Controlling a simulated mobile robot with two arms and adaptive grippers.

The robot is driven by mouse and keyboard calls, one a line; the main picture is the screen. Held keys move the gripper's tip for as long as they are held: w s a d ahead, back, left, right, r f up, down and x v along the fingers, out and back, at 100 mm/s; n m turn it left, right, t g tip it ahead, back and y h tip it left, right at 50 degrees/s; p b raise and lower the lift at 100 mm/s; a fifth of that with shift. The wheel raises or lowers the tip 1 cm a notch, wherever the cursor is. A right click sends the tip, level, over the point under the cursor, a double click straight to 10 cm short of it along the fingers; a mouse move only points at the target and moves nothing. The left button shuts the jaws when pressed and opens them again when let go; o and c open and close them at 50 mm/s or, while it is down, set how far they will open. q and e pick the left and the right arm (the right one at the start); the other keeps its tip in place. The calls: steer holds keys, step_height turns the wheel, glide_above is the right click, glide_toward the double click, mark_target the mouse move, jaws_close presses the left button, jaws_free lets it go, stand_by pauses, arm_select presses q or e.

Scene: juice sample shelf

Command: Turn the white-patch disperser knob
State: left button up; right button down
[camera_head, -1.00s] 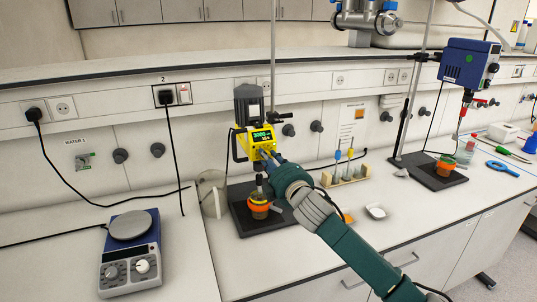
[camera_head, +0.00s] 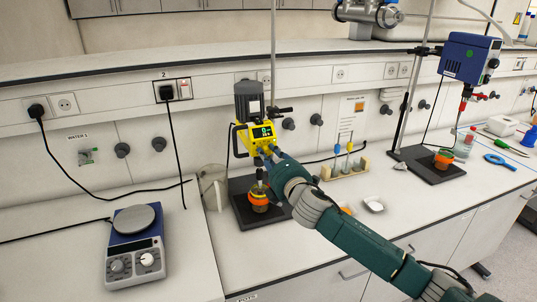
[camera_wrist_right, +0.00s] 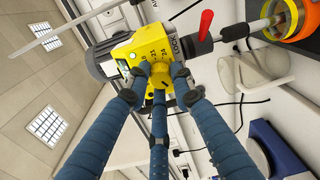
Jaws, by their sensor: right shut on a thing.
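The yellow disperser (camera_head: 256,140) hangs on a stand at the back of the bench. It has a grey motor housing (camera_head: 247,100) with a pale patch and a lit green display (camera_head: 263,132) that seems to read 0. My right gripper (camera_head: 270,154) reaches its lower front. In the right wrist view the three blue fingers of the gripper (camera_wrist_right: 159,80) are closed around the yellow knob (camera_wrist_right: 160,72) on the disperser's numbered face. The fingers partly hide the knob. My left gripper is in neither view.
An orange-ringed beaker (camera_head: 259,198) stands under the disperser on a dark base plate (camera_head: 248,217). A blue stirrer (camera_head: 467,60) hangs at right. A hotplate (camera_head: 134,250) stands at left. A tube rack (camera_head: 344,171) and a white dish (camera_head: 374,204) are right of the disperser.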

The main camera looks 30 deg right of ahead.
steer(key=shift+d, duration=0.1)
steer(key=c, duration=1.5)
jaws_free()
steer(key=shift+d, duration=0.1)
steer(key=shift+s+f, duration=0.1)
steer(key=shift+s, duration=0.1)
steer(key=v, duration=1.1)
steer(key=shift+s, duration=0.3)
